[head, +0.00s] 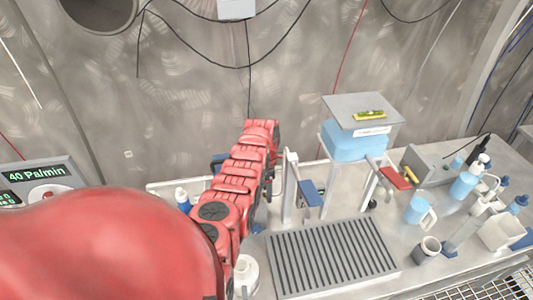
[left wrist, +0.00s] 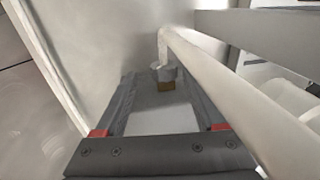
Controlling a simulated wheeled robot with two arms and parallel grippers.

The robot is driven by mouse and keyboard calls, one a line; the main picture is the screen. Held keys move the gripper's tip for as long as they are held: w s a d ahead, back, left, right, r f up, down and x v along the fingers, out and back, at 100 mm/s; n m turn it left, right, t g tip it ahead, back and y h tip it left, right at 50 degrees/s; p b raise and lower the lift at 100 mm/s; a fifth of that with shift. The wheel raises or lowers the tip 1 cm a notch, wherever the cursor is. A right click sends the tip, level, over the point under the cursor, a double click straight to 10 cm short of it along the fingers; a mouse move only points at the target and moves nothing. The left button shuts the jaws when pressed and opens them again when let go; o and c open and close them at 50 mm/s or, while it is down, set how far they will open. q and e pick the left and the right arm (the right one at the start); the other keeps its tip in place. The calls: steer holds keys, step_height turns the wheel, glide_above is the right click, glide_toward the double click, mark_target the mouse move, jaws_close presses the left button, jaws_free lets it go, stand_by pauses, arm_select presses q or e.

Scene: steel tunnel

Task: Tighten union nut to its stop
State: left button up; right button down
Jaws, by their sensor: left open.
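In the left wrist view a pale pipe runs from the upper middle to the lower right. Whether the collar lies fully between the tips is hard to tell. In the head view my red left arm hides the nut and most of the gripper. My right gripper is not in view.
A slotted grey mat (head: 385,250) lies on the bench. Behind it stand a post with a blue lever (head: 311,193) and a light-blue container (head: 352,147) under a plate. A mug (head: 427,250), a blue jug (head: 418,209) and several bottles crowd the right.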

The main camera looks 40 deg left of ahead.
arm_select(q)
step_height(320, 180, up, 16)
steer(key=w+a, duration=0.1)
steer(key=a, duration=0.1)
steer(key=shift+w+a, duration=0.15)
steer(key=shift+w, duration=0.15)
steer(key=shift+r, duration=0.1)
